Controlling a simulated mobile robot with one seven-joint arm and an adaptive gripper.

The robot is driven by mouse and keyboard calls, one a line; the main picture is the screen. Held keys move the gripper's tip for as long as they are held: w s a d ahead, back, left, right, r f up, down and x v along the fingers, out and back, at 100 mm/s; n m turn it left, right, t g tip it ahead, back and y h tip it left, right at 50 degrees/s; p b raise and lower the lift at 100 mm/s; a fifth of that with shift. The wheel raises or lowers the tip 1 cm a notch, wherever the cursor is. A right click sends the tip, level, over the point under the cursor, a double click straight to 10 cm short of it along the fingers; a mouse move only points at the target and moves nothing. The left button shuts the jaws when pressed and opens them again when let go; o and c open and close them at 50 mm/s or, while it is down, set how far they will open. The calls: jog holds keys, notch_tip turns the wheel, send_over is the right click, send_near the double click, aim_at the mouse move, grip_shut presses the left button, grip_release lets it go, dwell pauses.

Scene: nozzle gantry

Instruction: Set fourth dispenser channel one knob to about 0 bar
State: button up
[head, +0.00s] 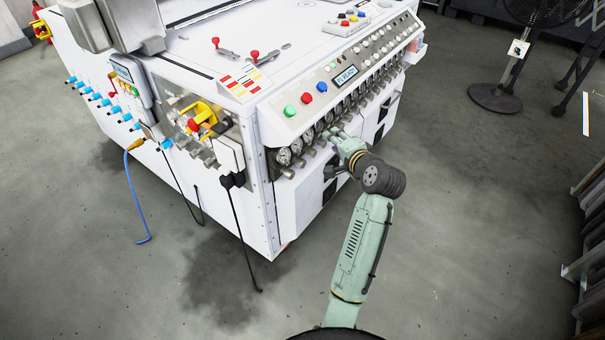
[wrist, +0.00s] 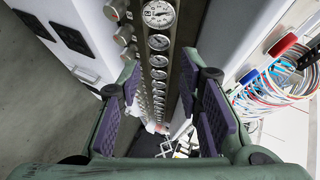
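A row of round pressure gauges (head: 284,156) runs along the front of the white machine, with silver knobs (head: 288,172) below it. In the wrist view the gauges (wrist: 158,42) form a line, and knobs (wrist: 122,35) sit on its left side. I cannot tell which knob is the fourth dispenser's channel one; no label is readable. My gripper (head: 338,136) is at the row, covering several gauges and knobs in the head view. In the wrist view my gripper (wrist: 170,85) is open, its purple-padded fingers on either side of the gauge line. No knob is visibly held.
Above the gauges is a panel with green, red (head: 307,98) and blue buttons and a small display (head: 344,77). Cables (head: 246,240) hang at the machine's left corner. A fan (head: 495,97) stands at the back right. The grey floor right of my arm is clear.

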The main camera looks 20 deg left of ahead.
notch_tip(320, 180, down, 8)
jog(key=s+a+f+m+g+y, duration=0.1)
jog(key=s+a+m+g+y, duration=0.15)
jog(key=m, duration=0.35)
jog(key=m+g+y, duration=0.3)
jog(key=m+y, duration=0.3)
jog(key=m, duration=0.3)
send_near(293, 176)
jog(key=shift+t, duration=0.25)
jog(key=p+x, duration=0.2)
jog(key=x, duration=0.7)
jog(key=shift+s+a, duration=0.1)
jog(key=shift+a, duration=0.2)
jog(key=shift+c, duration=0.4)
grip_shut()
